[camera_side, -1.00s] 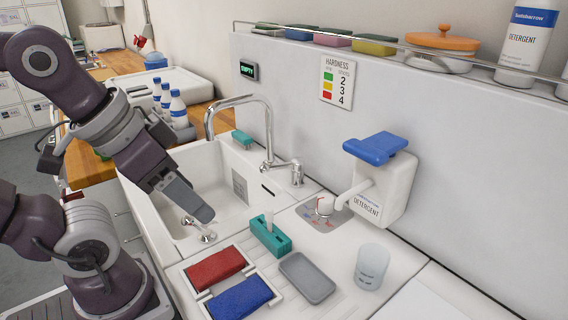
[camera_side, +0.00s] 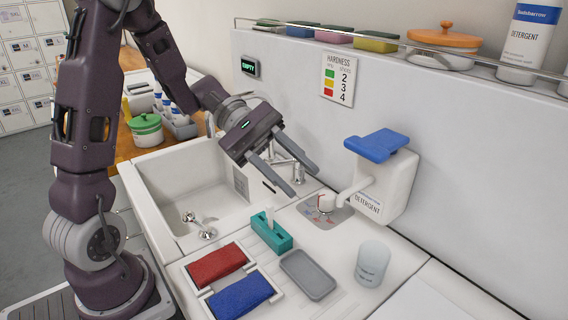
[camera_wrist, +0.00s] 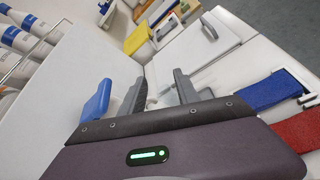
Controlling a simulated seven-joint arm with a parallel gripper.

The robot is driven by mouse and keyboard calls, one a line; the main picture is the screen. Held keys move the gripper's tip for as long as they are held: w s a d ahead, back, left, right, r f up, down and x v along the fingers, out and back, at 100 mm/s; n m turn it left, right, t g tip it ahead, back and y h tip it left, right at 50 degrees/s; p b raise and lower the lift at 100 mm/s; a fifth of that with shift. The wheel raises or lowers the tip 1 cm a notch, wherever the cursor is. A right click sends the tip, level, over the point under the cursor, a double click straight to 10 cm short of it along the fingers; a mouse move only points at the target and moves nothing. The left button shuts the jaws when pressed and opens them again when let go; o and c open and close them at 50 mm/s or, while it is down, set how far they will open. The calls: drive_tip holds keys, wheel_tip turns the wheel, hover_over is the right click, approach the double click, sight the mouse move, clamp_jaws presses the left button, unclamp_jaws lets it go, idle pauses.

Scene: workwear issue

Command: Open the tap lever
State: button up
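The chrome tap stands at the back of the white sink (camera_side: 165,165) in the side view. My gripper and wrist hide most of its spout. I cannot tell whether a finger touches the lever. In the wrist view my open fingers (camera_wrist: 159,80) show with nothing clearly held; I cannot make out the lever there.
A detergent dispenser with a blue top lever (camera_side: 377,146) hangs on the wall right of my gripper. A teal box (camera_side: 272,234), red sponge (camera_side: 215,263), blue sponge (camera_side: 240,297), grey tray (camera_side: 308,275) and clear cup (camera_side: 372,264) are on the counter. A shelf rail runs above.

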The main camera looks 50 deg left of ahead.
drive_tip(key=w+a+f+n+t+h, duration=0.1)
drive_tip(key=w+a+f+n+t, duration=0.2)
drive_tip(key=w+a+n+t, duration=0.3)
drive_tip(key=n+t+y, duration=0.7)
drive_tip(key=n+t, duration=0.1)
drive_tip(key=n, duration=0.3)
approach(292, 161)
drive_tip(key=shift+w+d+r, duration=0.15)
drive_tip(key=shift+w+d, duration=0.3)
drive_tip(key=shift+w, duration=0.05)
drive_tip(key=shift+w+d+r, duration=0.15)
drive_tip(key=shift+w+d, duration=0.25)
drive_tip(key=shift+w, duration=0.1)
drive_tip(key=w+n, duration=0.2)
drive_tip(key=w, duration=0.1)
drive_tip(key=w+d+f+n+y, duration=0.1)
drive_tip(key=w, duration=0.1)
drive_tip(key=shift+w+f+t, duration=0.1)
drive_tip(key=shift+w+t, duration=0.1)
drive_tip(key=shift+t, duration=0.1)
clamp_jaws()
